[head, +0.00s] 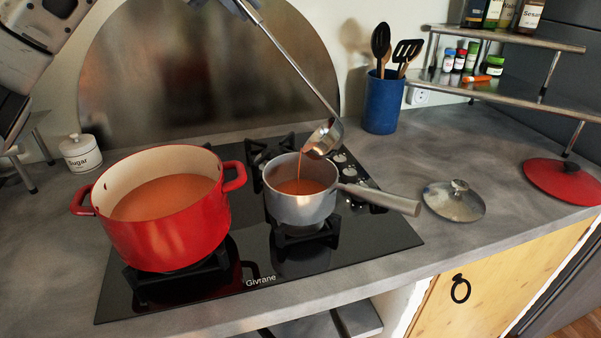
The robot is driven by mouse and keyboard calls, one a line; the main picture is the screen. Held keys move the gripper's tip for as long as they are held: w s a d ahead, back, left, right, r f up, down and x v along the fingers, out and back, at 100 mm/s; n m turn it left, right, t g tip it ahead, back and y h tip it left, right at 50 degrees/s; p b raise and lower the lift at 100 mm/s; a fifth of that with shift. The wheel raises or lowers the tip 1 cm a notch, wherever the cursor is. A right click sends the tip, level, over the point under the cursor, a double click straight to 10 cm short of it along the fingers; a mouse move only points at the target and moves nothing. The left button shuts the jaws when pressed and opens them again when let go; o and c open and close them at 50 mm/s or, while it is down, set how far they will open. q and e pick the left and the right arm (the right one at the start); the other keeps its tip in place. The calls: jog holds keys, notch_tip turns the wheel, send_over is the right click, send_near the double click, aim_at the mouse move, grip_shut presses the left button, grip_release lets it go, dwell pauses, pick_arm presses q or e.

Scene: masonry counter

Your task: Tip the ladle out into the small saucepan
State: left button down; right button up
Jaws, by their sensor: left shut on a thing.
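A steel ladle (323,138) hangs tilted over the small saucepan (301,209), and a thin stream of orange-red liquid runs from its bowl into the pan. The saucepan stands on a front burner with its handle to the right and holds some of the same liquid. My left gripper (240,5) is shut on the upper end of the ladle's handle at the top edge; only its tip shows. The large red pot (170,235), with orange soup inside, stands on the left of the hob. My right gripper is not in view.
A steel lid (454,202) lies right of the saucepan handle, and a red lid (566,183) lies farther right. A sugar jar (81,153) is at left. A spice shelf (500,86) stands at the back right.

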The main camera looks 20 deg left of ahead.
pick_arm(q)
jog(key=shift+a+f+b, duration=0.2)
jog(key=shift+a+b, duration=0.2)
jog(key=shift+a, duration=0.1)
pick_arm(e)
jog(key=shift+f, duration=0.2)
pick_arm(q)
jog(key=shift+a+f+h, duration=0.15)
jog(key=shift+a+h, duration=0.15)
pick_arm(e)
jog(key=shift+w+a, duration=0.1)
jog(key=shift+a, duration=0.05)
pick_arm(q)
jog(key=shift+s+a+f+n+b, duration=0.1)
jog(key=shift+a+f+n+b, duration=0.25)
jog(key=shift+a+b, duration=0.35)
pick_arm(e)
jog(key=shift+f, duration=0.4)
pick_arm(q)
jog(key=shift+a+f+h+b, duration=0.3)
jog(key=shift+h+b, duration=0.1)
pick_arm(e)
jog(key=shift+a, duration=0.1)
pick_arm(q)
jog(key=shift+s+a+f+t+b, duration=0.1)
jog(key=shift+a+f+t+b, duration=0.2)
jog(key=shift+a+f+b, duration=0.25)
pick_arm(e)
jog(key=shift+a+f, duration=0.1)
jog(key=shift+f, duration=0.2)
